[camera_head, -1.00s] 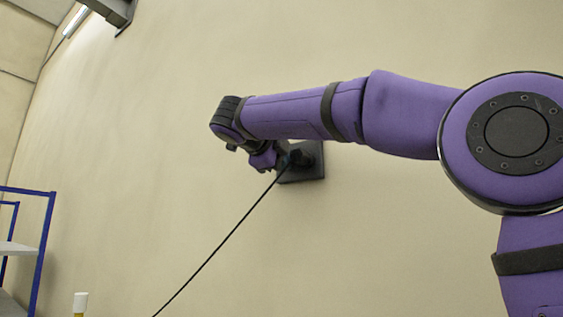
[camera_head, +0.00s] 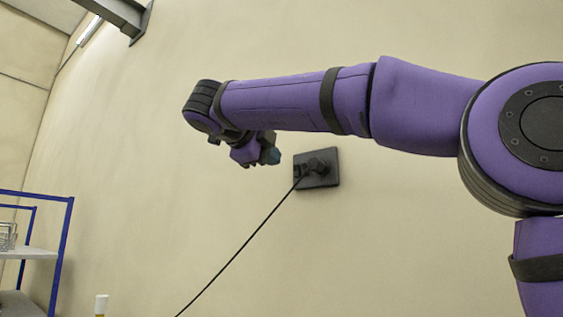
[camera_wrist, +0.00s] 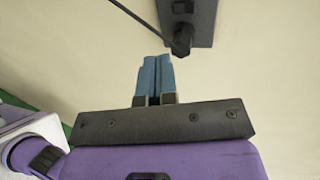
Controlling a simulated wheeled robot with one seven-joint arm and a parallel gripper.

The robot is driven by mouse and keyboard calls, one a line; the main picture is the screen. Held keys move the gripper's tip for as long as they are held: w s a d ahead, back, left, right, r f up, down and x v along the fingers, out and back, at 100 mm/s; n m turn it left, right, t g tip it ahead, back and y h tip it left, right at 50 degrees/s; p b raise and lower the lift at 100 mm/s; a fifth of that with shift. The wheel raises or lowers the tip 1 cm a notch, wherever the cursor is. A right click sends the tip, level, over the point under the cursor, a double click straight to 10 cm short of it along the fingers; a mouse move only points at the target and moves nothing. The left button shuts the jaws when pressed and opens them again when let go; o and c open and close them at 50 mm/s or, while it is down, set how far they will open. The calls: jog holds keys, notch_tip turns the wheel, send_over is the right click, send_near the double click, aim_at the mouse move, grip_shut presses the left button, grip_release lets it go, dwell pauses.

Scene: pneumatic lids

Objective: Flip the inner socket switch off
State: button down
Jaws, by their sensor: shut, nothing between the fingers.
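A dark socket plate (camera_head: 331,180) is fixed to the beige wall, with a black plug (camera_head: 318,165) in it and a cable running down to the left. A small dark part (camera_head: 299,171) at the plate's left side looks like the switch; its position is too small to tell. My gripper (camera_head: 274,157) is shut and empty, left of the plate and apart from it in the picture. In the wrist view, the blue fingers (camera_wrist: 155,62) are together; the plate (camera_wrist: 204,22) with the plug (camera_wrist: 181,40) lies above and right of them, partly cut off by the frame.
The cable (camera_head: 240,245) hangs from the socket to the lower left. A blue-framed shelf (camera_head: 64,245) stands at the left, and a white-topped object (camera_head: 101,302) is at the bottom. The wall around the socket is clear.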

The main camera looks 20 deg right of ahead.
jog(key=shift+s+a, duration=0.5)
jog(key=shift+a, duration=0.2)
